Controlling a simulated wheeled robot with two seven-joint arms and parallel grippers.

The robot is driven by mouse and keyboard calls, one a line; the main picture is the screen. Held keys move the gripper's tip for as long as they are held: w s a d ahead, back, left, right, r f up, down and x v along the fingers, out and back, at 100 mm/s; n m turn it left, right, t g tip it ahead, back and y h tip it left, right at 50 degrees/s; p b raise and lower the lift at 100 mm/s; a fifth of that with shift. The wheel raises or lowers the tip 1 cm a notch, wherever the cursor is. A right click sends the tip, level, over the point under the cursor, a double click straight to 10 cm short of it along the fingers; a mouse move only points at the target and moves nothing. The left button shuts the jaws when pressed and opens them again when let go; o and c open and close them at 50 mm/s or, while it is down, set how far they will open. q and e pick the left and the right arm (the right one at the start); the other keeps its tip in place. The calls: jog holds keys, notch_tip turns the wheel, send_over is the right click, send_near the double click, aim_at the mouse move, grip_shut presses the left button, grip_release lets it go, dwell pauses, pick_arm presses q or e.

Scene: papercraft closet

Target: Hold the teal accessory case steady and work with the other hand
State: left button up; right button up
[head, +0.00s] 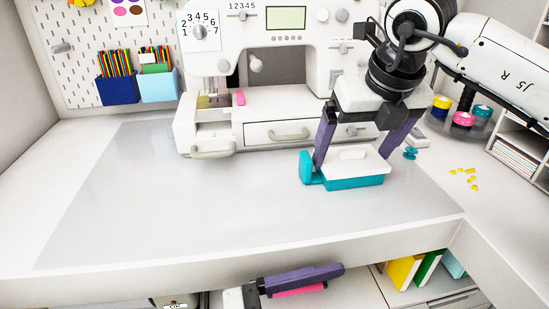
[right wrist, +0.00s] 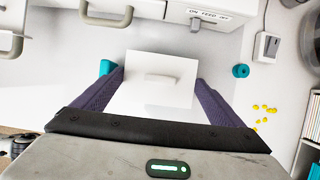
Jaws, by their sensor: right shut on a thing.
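The teal accessory case (head: 352,183) sits on the light mat in front of the sewing machine. Its white lid (head: 368,164), with a raised grip, covers the top; the lid also shows in the right wrist view (right wrist: 160,93). A teal upright piece (head: 306,168) stands at its left end by one finger. My right gripper (head: 358,152) is shut on the case, with purple fingers on either side of it; they also flank the lid in the right wrist view (right wrist: 153,85). My left gripper (head: 305,280) is low, below the table's front edge, beside something pink; its opening is unclear.
The sewing machine (head: 270,75) with its drawers stands close behind the case. A small teal spool (head: 410,153) and yellow bits (head: 470,178) lie to the right, near a thread carousel (head: 462,120). The left part of the mat (head: 170,205) is clear.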

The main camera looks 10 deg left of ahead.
pick_arm(q)
notch_tip(320, 180, up, 19)
jog(key=a+m+h, duration=0.2)
jog(key=m+h, duration=0.2)
jog(key=m, duration=0.4)
jog(key=w+a+n+t+y, duration=0.4)
jog(key=w+a+y, duration=0.35)
jog(key=w, duration=0.35)
jog(key=w+a+r+n+t+y, duration=0.3)
jog(key=a, duration=0.4)
jog(key=w+a+r+n+t+y, duration=0.2)
jog(key=w+a+r+n+y, duration=0.15)
jog(key=a, duration=0.35)
jog(key=n+g+h, duration=0.2)
jog(key=g+h, duration=0.1)
jog(key=g, duration=0.4)
send_near(330, 163)
jog(key=shift+s+a+r, duration=0.55)
jog(key=shift+a+r, duration=0.2)
jog(key=shift+w+d+f+g+y, duration=0.1)
jog(key=shift+d+f+g+y, duration=0.1)
jog(key=shift+g+y, duration=0.1)
jog(key=x, duration=1.1)
jog(key=shift+w+d, duration=0.15)
